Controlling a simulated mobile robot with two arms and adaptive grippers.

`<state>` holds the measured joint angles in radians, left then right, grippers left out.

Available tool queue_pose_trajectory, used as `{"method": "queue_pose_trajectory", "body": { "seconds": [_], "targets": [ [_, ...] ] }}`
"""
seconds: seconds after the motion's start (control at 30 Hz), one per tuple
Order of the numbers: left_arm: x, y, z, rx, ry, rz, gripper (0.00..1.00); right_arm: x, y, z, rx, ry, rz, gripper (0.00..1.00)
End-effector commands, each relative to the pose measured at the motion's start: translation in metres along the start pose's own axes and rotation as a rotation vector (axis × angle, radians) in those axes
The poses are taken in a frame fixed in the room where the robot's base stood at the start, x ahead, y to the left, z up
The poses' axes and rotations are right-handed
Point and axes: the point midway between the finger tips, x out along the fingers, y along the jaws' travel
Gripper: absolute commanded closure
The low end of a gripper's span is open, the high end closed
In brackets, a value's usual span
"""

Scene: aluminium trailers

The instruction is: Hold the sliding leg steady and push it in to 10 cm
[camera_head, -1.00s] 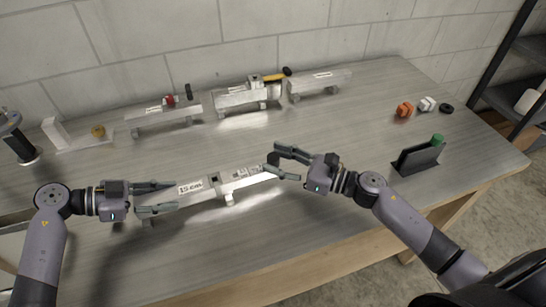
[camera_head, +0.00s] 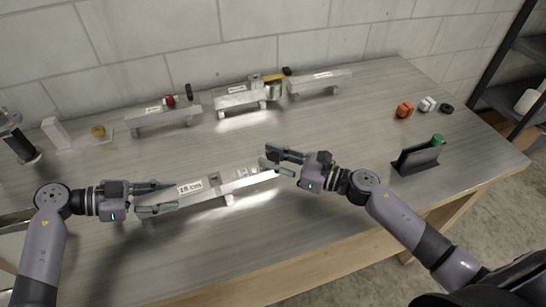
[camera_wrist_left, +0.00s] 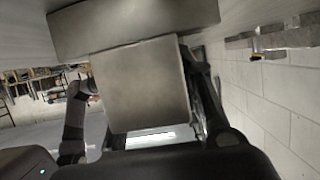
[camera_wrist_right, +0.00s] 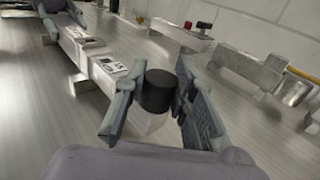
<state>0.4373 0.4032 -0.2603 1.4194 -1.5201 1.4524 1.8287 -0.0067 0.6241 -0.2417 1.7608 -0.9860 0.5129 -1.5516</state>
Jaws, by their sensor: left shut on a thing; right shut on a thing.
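The aluminium rail (camera_head: 208,194) with a "15 cm" label lies across the middle of the bench on short feet. Its sliding leg (camera_head: 243,178) sticks out of the right end, with printed marks that show in the right wrist view (camera_wrist_right: 112,67). My left gripper (camera_head: 172,196) is shut on the rail's left part, one finger on each side; a broad metal face (camera_wrist_left: 148,85) fills its wrist view. My right gripper (camera_head: 268,157) is shut on the leg's outer end. In the right wrist view a black knob (camera_wrist_right: 157,91) stands between its fingers, hiding part of the leg.
Along the wall stand several more metal rails, one with a red knob (camera_head: 170,101) and one with a yellow-handled tool (camera_head: 273,77). Orange (camera_head: 404,109) and white (camera_head: 427,104) parts and a dark stand (camera_head: 418,157) are at right. The bench front is clear.

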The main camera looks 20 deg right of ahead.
Motion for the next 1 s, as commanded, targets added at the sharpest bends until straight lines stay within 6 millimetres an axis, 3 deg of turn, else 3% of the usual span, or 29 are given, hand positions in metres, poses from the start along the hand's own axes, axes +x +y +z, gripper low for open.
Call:
{"method": "queue_pose_trajectory", "body": {
  "seconds": [0.17, 0.67, 1.0],
  "targets": [
    [0.000, 0.000, 0.000, 0.001, 0.000, -0.001, 1.00, 0.000, -0.001, 0.000, 0.000, 0.000, -0.001, 1.00],
    [-0.001, 0.000, 0.000, 0.001, 0.000, -0.001, 1.00, 0.003, 0.002, 0.000, 0.000, 0.000, -0.001, 1.00],
    [0.000, 0.000, -0.001, 0.002, 0.001, 0.001, 1.00, 0.058, 0.057, 0.001, 0.000, -0.002, 0.003, 1.00]
  ]
}}
